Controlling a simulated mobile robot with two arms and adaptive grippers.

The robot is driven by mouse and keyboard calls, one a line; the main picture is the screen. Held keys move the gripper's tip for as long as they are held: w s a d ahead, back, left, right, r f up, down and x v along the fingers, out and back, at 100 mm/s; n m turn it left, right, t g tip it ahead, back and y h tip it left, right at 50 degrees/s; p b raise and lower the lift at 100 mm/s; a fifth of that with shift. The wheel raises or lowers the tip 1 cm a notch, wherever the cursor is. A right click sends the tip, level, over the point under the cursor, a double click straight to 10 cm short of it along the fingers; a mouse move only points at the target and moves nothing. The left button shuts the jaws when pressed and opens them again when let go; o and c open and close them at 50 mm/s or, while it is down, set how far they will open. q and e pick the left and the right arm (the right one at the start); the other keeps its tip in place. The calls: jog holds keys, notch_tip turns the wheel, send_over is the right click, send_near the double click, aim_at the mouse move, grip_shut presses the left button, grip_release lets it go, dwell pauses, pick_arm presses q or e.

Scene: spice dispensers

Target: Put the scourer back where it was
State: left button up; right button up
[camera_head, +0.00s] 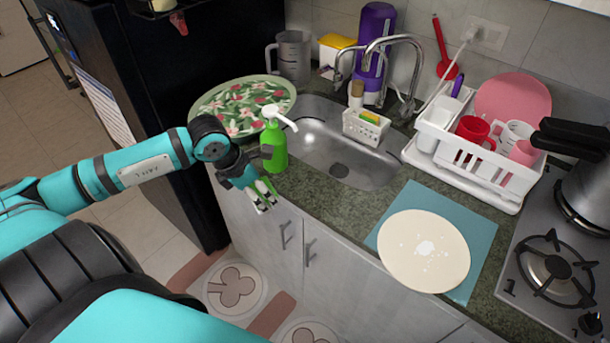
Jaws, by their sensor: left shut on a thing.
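My left gripper (263,196) is at the front edge of the counter, just in front of the green soap bottle (274,148). It is shut on a small greenish thing, mostly hidden between the fingers; I cannot tell clearly whether it is the scourer. A yellow-and-green sponge-like piece (370,116) sits in the white caddy (363,130) at the sink's back edge. My right gripper is out of view.
A floral tray (238,103) lies left of the sink. A cream plate (424,260) with white specks rests on a blue mat (477,226) to the right. A loaded dish rack (470,178), the faucet (402,76) and a stove (555,270) take up other counter space.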

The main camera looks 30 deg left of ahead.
pick_arm(q)
jog(key=p, duration=0.3)
send_near(310, 184)
jog(key=f, duration=0.4)
jog(key=shift+s+a, duration=0.25)
jog(key=shift+w+d+r+p, duration=0.15)
jog(key=shift+w+d+p, duration=0.15)
jog(key=shift+w, duration=0.25)
jog(key=shift+w+d+r+p, duration=0.1)
jog(key=shift+w+d+p, duration=0.15)
jog(key=shift+w, duration=0.25)
jog(key=shift+p+x, duration=0.45)
jog(key=shift+x, duration=0.45)
jog(key=shift+w+f, duration=0.1)
jog(key=shift+f, duration=0.1)
jog(key=o, duration=0.6)
jog(key=shift+f, duration=0.15)
jog(key=shift+c, duration=0.2)
jog(key=o, duration=0.5)
